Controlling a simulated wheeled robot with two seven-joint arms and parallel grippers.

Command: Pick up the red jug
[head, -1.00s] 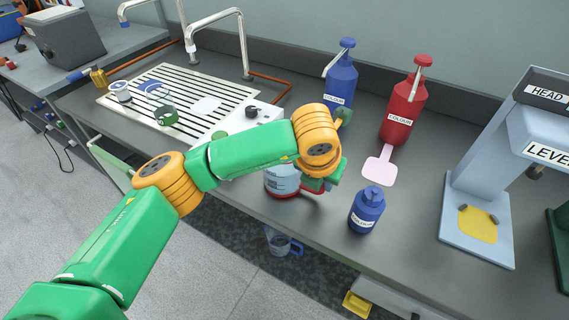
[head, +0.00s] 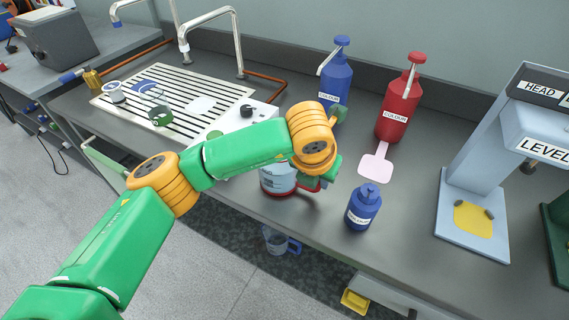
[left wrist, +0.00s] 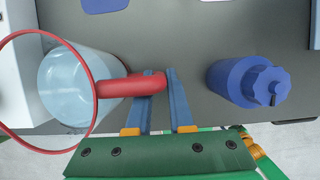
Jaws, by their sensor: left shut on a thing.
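The red jug (head: 277,182) has a clear, pale-blue-looking body with a red rim and red handle. It is near the front edge of the bench in the head view, partly behind my left wrist. In the left wrist view the jug body (left wrist: 75,85) is at the left, with its red handle (left wrist: 125,85) reaching to the right. My left gripper (left wrist: 163,78) is shut on the handle, a blue finger on each side of it. Whether the jug's base touches the bench cannot be told. My right gripper is not in view.
A small blue bottle (head: 362,208) stands close to the right of the jug, also in the left wrist view (left wrist: 245,82). Tall blue (head: 336,85) and red (head: 397,112) pump bottles stand behind. A pale lever machine (head: 472,215) is at right, a slatted drainer (head: 190,85) at left.

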